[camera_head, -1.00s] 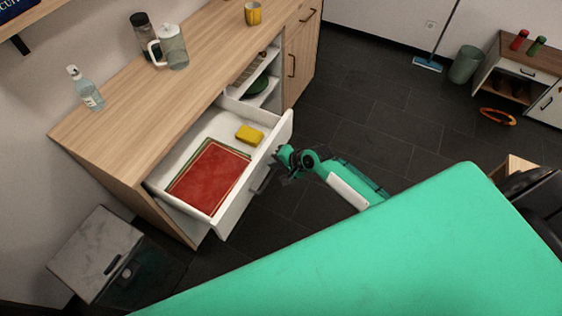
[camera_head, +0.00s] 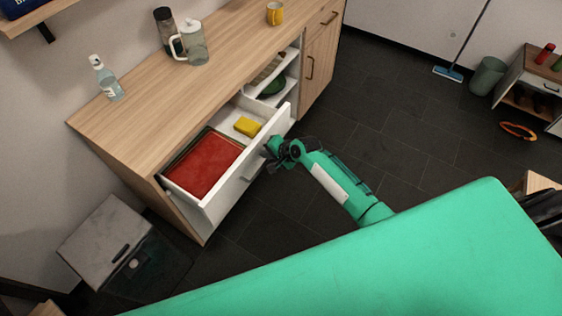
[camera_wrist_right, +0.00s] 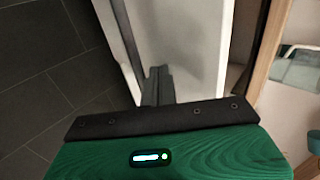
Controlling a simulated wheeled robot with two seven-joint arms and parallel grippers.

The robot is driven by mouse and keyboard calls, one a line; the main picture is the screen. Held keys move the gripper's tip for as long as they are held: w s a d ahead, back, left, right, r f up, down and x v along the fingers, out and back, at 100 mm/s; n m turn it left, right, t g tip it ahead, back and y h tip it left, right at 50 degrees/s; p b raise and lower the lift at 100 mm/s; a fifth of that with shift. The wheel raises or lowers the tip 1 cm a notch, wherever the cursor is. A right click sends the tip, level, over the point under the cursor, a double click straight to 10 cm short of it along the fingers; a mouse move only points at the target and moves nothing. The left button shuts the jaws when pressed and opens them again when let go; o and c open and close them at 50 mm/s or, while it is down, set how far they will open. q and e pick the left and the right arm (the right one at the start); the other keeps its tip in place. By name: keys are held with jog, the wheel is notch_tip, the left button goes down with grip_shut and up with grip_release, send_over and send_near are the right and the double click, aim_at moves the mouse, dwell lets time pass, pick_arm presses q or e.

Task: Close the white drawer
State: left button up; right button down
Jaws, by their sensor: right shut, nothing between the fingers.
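The white drawer (camera_head: 240,172) stands partly open from the wooden cabinet. Inside it lie a red book-like item (camera_head: 203,165) and a yellow sponge (camera_head: 247,126). My right gripper (camera_head: 268,152) is at the outer face of the drawer front, near its far end and beside the dark handle (camera_head: 252,168). In the right wrist view its dark fingers (camera_wrist_right: 158,86) are shut, with nothing held, and lie close against the white panel (camera_wrist_right: 190,45). I cannot tell for certain whether they touch it. My left gripper is not in view.
The wooden counter (camera_head: 220,62) carries a bottle (camera_head: 107,80), a dark shaker (camera_head: 165,30), a pitcher (camera_head: 192,45) and a yellow mug (camera_head: 274,13). An open shelf (camera_head: 283,75) lies right of the drawer.

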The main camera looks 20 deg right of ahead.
jog(key=w+a+b, duration=0.2)
jog(key=w+a, duration=0.1)
jog(key=w, duration=0.1)
jog(key=w+a+b, duration=0.2)
jog(key=w+a, duration=0.1)
jog(key=w, duration=0.1)
jog(key=w+a+b, duration=0.2)
jog(key=w+a, duration=0.2)
jog(key=shift+w+f, duration=0.3)
jog(key=shift+w, duration=0.05)
jog(key=w+a+b, duration=0.2)
jog(key=w, duration=0.1)
jog(key=shift+a+r, duration=0.1)
jog(key=shift+a, duration=0.05)
jog(key=shift+w+a+r+b, duration=0.1)
jog(key=shift+w+a+b, duration=0.3)
jog(key=shift+w, duration=0.1)
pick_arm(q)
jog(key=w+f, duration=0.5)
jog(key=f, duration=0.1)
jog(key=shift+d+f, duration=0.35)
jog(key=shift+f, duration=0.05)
pick_arm(e)
jog(key=shift+r, duration=0.3)
jog(key=shift+w+r, duration=0.1)
